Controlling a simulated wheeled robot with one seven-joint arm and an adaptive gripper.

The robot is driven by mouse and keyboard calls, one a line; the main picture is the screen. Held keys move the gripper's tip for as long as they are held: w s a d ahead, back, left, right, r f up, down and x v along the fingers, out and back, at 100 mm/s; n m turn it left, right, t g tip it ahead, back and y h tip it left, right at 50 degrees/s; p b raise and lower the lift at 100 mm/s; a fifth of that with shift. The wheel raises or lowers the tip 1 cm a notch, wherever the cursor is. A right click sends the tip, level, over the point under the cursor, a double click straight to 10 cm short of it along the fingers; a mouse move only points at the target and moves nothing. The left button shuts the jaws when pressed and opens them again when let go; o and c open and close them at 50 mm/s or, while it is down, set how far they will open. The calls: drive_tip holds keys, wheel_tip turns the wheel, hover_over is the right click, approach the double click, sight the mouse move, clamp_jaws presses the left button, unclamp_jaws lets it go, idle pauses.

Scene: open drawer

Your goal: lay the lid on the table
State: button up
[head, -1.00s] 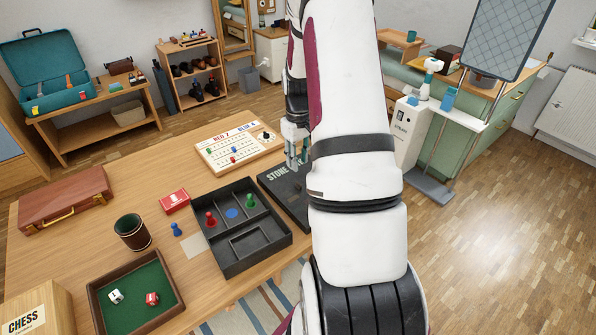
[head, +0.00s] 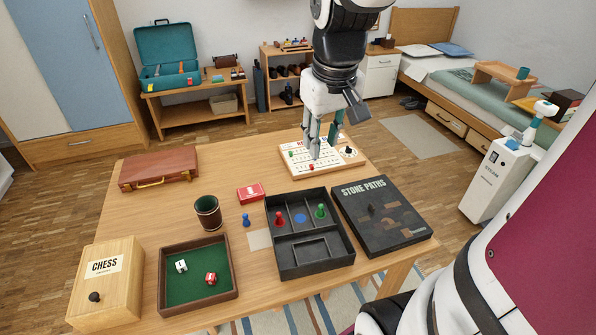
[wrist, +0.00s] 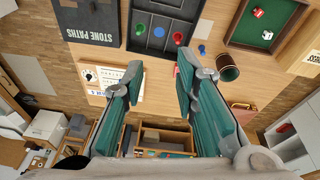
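The dark lid marked STONE PATHS (head: 386,216) lies flat on the table (head: 130,222), face up, close beside the right wall of the open black game box (head: 316,262). It also shows at the upper left of the wrist view (wrist: 90,22). My gripper (head: 323,155) is above the white scoring board, beyond the lid and apart from it. In the wrist view my gripper's two fingers (wrist: 157,70) are spread, with nothing between them. The lid's right side is near the table edge; I cannot tell whether it overhangs.
The scoring board (head: 297,165) stands behind the lid. Red and green pawns and a blue disc are in the box. A card pack (head: 251,193), dice cup (head: 208,212), green dice tray (head: 198,297), chess box (head: 104,290) and brown case (head: 158,168) occupy the left.

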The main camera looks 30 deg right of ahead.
drive_tip(key=s+a+r+n+t+y, duration=0.1)
drive_tip(key=s+a+r+t, duration=0.1)
drive_tip(key=s+a, duration=0.9)
drive_tip(key=shift+s+r, duration=0.6)
drive_tip(key=shift+s, duration=0.1)
drive_tip(key=shift+d, duration=0.1)
drive_tip(key=shift+d, duration=0.1)
